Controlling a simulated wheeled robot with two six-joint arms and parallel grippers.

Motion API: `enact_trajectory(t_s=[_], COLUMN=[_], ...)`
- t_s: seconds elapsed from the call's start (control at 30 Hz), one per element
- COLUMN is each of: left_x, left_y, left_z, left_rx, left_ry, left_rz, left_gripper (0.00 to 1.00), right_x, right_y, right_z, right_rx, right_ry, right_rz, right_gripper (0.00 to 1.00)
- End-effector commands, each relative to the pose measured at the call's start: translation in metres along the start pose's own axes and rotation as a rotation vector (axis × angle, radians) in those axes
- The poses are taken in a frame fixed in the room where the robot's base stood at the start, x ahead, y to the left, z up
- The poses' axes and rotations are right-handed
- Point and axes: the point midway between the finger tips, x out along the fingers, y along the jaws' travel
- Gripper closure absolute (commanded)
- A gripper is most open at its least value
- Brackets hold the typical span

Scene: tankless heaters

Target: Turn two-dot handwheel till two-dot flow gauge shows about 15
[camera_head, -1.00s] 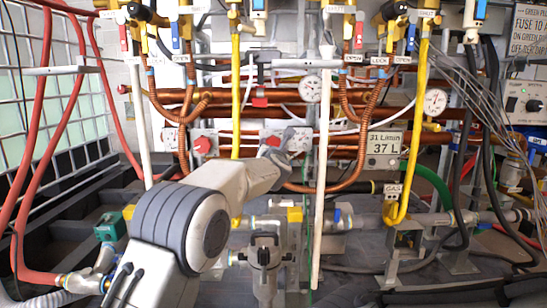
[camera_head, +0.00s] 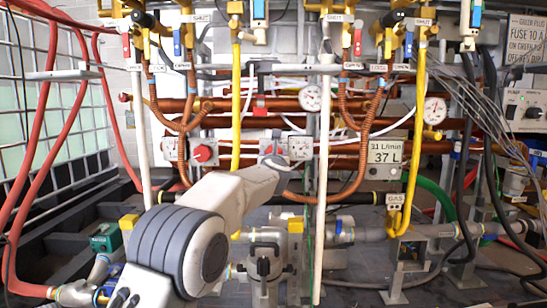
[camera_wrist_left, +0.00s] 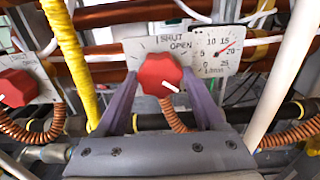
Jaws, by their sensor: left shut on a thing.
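A red handwheel (camera_wrist_left: 160,75) sits on a white plate marked SHUT and OPEN in the left wrist view. My left gripper (camera_wrist_left: 160,97) has its two fingers on either side of this handwheel and is shut on it. The white pointer line on the handwheel points to the lower right. A flow gauge (camera_wrist_left: 217,53) is right beside it, with its red needle between 15 and 20; it also shows in the head view (camera_head: 300,147). I cannot make out dot marks on either. In the head view my left gripper (camera_head: 274,163) largely covers the handwheel. My right gripper is out of view.
Another red handwheel (camera_head: 203,153) is to the left, past a yellow pipe (camera_wrist_left: 68,60). A white pipe (camera_head: 321,200) stands to the right of the gauge. Copper pipes and coiled hoses crowd the area.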

Motion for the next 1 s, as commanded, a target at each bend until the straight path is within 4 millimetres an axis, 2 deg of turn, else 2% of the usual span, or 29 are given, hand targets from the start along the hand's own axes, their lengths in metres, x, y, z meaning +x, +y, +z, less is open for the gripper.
enact_trajectory(t_s=[0.2,0.23,0.3,0.67,0.77,1.0], left_x=[0.000,0.000,0.000,-0.005,-0.016,-0.057], left_y=[0.000,0.000,0.000,0.000,-0.001,0.000], left_z=[-0.003,-0.003,-0.003,-0.002,-0.003,-0.002], left_rx=[0.001,0.001,0.002,0.003,0.003,0.002], left_ry=[0.004,0.004,0.004,0.001,0.002,0.001], left_rz=[0.000,0.000,0.000,0.000,-0.001,-0.001], left_gripper=[0.85,0.26,0.00,0.00,0.00,0.00], right_x=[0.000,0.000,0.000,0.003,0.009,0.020], right_y=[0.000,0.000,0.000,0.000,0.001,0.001], right_z=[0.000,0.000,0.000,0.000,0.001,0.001], right_rx=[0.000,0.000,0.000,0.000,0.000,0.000], right_ry=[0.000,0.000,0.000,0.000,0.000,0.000], right_rz=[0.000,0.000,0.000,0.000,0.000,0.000], right_gripper=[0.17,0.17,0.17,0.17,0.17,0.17])
